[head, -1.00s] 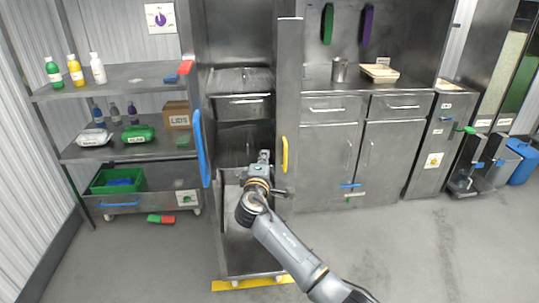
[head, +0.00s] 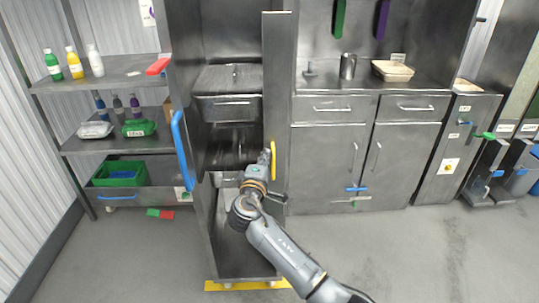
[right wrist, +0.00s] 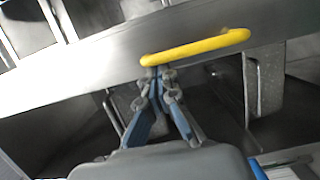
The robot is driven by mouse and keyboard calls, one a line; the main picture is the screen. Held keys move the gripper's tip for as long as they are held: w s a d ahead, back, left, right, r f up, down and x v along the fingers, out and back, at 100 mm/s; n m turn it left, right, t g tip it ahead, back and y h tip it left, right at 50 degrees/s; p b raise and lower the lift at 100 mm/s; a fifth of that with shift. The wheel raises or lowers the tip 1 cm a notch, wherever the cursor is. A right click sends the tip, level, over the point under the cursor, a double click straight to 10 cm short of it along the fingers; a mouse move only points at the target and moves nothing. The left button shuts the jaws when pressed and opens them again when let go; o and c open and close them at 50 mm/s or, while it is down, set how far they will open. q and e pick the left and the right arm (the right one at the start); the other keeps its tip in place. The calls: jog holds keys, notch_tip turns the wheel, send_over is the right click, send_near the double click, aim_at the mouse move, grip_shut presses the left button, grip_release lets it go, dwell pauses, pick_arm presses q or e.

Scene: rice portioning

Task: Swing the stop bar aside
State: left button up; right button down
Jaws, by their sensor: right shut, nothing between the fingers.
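A yellow bar-like handle (head: 274,160) is fixed upright on the narrow edge-on steel panel (head: 278,90) in the middle of the head view. The handle also shows at the top of the right wrist view (right wrist: 195,47). My right gripper (head: 266,154) is beside the handle, on its left. In the right wrist view, the blue-grey fingers (right wrist: 157,72) are together and empty, with tips close under the handle's left end. I cannot tell whether they touch it. No part is clearly recognisable as the stop bar. My left gripper is out of view.
A blue handle (head: 182,150) is on the left side of the open steel bay. A yellow floor strip (head: 235,285) lies at the bay's foot. A shelf rack (head: 105,80) stands left, and a steel counter (head: 365,90) right. The floor at right is clear.

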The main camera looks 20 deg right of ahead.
jog(key=shift+a, duration=0.1)
jog(key=shift+s+d+r+n+y+p, duration=0.1)
jog(key=shift+s+d+n+y+p, duration=0.1)
jog(key=shift+n+y+p, duration=0.15)
jog(key=shift+s+d+n+t+y+p, duration=0.15)
jog(key=shift+n+t+y+p, duration=0.1)
jog(key=shift+t+y+p, duration=0.15)
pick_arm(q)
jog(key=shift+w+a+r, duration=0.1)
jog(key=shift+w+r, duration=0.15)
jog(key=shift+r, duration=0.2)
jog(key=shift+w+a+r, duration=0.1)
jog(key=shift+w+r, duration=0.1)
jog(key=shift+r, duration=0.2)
